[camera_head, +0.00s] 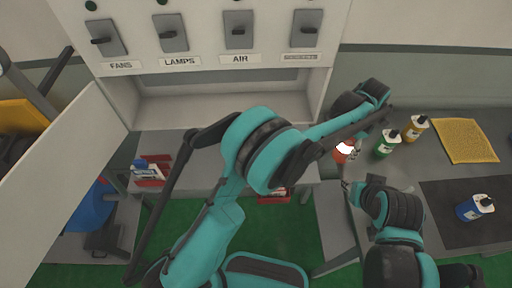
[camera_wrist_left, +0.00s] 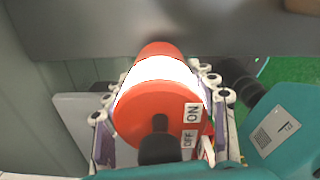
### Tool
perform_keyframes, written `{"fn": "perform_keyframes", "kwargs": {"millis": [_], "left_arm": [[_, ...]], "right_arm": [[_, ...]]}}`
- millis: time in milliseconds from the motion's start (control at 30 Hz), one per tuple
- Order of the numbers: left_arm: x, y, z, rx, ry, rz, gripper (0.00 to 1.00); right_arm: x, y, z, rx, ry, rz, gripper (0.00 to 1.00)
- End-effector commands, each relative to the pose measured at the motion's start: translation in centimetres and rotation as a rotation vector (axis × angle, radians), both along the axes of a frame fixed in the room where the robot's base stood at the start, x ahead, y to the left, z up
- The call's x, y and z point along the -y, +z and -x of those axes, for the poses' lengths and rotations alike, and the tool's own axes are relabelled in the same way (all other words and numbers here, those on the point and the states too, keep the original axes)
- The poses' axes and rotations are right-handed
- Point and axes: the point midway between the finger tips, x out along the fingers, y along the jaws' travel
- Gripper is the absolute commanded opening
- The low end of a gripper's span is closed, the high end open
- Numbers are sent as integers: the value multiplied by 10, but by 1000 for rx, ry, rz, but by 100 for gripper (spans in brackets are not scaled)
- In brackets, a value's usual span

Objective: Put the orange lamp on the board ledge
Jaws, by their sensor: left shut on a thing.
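The orange lamp (camera_head: 341,157) has a bright white band and is at the left end of the right-hand table in the head view. My left gripper (camera_head: 352,148) is shut on it. In the left wrist view the lamp (camera_wrist_left: 160,95) lies between the fingers of my left gripper (camera_wrist_left: 160,110), with ON and OFF labels and a dark knob facing the camera. The board ledge (camera_head: 225,108) is the empty pale shelf below the switches, left of the lamp. My right gripper (camera_head: 349,188) is just below the lamp in the head view; its fingers are too small to read.
The white switch board (camera_head: 200,65) carries levers above FANS, LAMPS and AIR labels. An open white panel (camera_head: 70,165) is at left.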

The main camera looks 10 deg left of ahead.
Motion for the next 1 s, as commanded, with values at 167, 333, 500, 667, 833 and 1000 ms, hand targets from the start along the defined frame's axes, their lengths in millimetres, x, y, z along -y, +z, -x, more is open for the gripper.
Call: {"fn": "perform_keyframes", "kwargs": {"millis": [167,333,500,667,833,1000], "left_arm": [[-24,0,7,0,2,-1,12],[-69,0,20,0,4,0,12],[-115,1,33,0,4,0,12],[-158,1,45,0,5,0,12],[-203,1,59,0,4,0,12],[-248,2,72,0,6,0,12]], "right_arm": [[0,-3,1,-1,0,0,34],[0,-5,1,-1,0,0,34],[0,-4,0,0,0,0,34],[0,-3,0,0,0,0,34],[0,0,0,0,0,0,34],[0,3,0,0,0,0,34]]}}
